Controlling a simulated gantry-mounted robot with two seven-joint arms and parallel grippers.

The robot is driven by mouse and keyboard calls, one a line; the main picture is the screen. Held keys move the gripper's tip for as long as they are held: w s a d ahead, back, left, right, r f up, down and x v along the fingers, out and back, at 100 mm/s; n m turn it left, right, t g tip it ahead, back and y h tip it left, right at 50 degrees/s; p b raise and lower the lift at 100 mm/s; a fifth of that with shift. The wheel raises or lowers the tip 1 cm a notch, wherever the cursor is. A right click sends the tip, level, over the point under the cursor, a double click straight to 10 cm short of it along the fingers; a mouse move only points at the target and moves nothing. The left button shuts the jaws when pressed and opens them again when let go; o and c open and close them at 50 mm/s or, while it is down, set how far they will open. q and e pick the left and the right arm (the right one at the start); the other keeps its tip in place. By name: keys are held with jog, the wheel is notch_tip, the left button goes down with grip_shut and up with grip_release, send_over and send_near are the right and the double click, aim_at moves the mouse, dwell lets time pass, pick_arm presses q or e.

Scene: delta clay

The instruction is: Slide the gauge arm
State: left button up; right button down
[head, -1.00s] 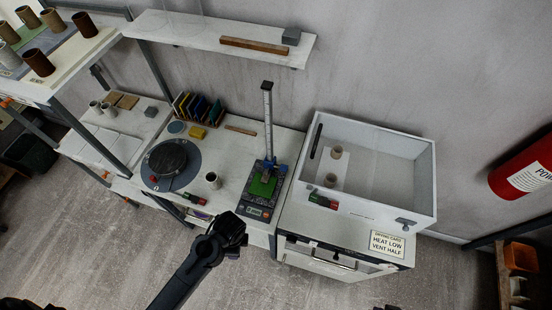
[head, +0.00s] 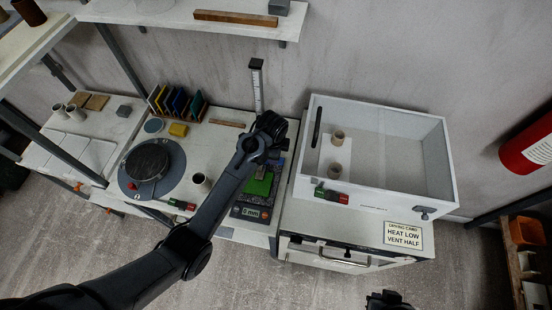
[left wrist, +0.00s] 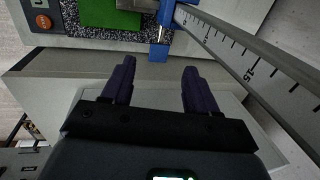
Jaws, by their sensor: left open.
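The gauge has an upright ruler column (head: 257,88) with black marks, and a base with a small display (head: 250,212) and a green pad (head: 259,185). In the left wrist view the ruler (left wrist: 245,62) slants to the right, and the blue gauge arm (left wrist: 167,18) reaches over the base near the green pad (left wrist: 108,18). My left gripper (left wrist: 157,66) is open and empty, with the blue arm's end just beyond and between its fingertips. In the head view my left arm hides most of the blue arm. Part of my right gripper (head: 388,300) shows at the bottom edge.
A turntable (head: 147,165) and a cup (head: 200,181) stand left of the gauge. A clear-walled white cabinet (head: 384,160) stands close on the right with cups inside. A shelf (head: 155,12) hangs above the back of the bench.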

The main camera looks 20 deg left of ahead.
pick_arm(q)
jog(key=f, duration=0.2)
jog(key=w+f, duration=0.1)
jog(key=f, duration=0.5)
jog(key=shift+w+a, duration=0.15)
jog(key=shift+w, duration=0.15)
grip_shut()
